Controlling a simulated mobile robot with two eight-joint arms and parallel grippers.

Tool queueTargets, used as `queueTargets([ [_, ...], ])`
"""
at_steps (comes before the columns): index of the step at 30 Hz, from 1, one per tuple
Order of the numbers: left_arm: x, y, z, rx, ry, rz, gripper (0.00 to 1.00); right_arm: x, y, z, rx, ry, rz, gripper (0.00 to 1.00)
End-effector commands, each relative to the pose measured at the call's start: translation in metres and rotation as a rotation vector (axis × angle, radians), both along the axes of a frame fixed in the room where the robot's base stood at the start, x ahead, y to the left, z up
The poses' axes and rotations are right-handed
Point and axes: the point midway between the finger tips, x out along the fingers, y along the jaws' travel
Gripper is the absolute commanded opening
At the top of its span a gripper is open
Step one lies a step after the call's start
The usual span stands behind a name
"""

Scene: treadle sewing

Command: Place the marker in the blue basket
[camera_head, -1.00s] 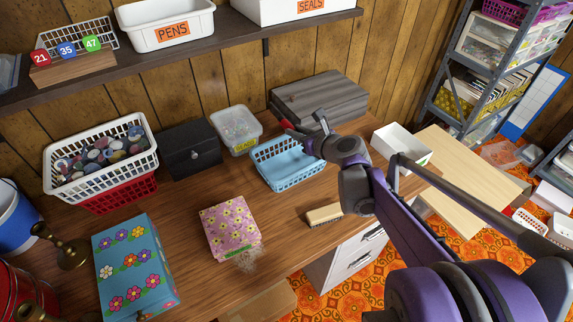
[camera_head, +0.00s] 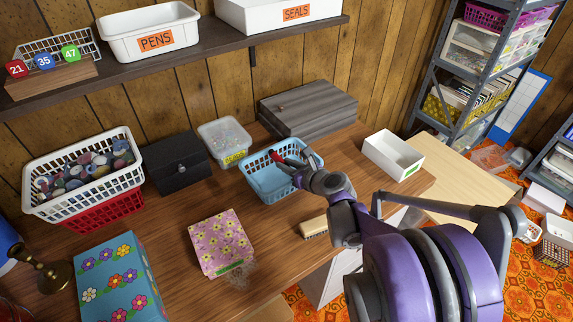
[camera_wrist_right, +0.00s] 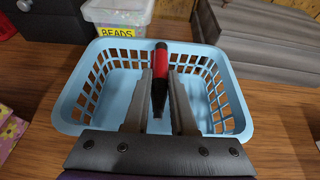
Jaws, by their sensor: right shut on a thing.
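The blue basket (camera_head: 268,184) stands on the wooden table, and it fills the middle of the right wrist view (camera_wrist_right: 75,97). My right gripper (camera_head: 290,160) is over the basket's opening. In the right wrist view its fingers (camera_wrist_right: 160,92) are shut on the marker (camera_wrist_right: 160,66), which is red and black. The marker lies between the fingers, above the basket's floor. In the head view its red end (camera_head: 274,156) shows inside the basket's outline. I cannot tell whether the marker touches the basket. My left gripper is not in view.
A clear beads tub (camera_head: 225,142) and a black box (camera_head: 177,163) stand left of the basket. A grey wooden case (camera_head: 308,105) is behind it, a white tray (camera_head: 392,157) to its right. A brush (camera_head: 313,227) and a flowered pink box (camera_head: 220,243) lie in front.

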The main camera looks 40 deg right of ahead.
Motion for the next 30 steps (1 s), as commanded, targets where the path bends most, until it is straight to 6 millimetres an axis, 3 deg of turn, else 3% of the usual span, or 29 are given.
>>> queueTargets([
  [12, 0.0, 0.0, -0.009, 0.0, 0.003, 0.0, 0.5, 0.0, 0.0, -0.011, 0.0, 0.0, 0.0, 0.0],
  [13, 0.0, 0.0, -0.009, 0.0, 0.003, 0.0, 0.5, 0.0, 0.0, -0.011, 0.0, 0.0, 0.0, 0.27],
  [18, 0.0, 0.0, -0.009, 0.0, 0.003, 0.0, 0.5, 0.0, 0.0, -0.01, 0.0, 0.0, 0.0, 0.54],
  [26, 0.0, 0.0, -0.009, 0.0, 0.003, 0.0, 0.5, 0.0, 0.0, -0.01, 0.0, 0.0, 0.0, 0.54],
  [30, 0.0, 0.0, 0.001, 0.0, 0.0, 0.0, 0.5, 0.0, 0.0, 0.001, 0.0, -0.001, 0.0, 0.54],
])
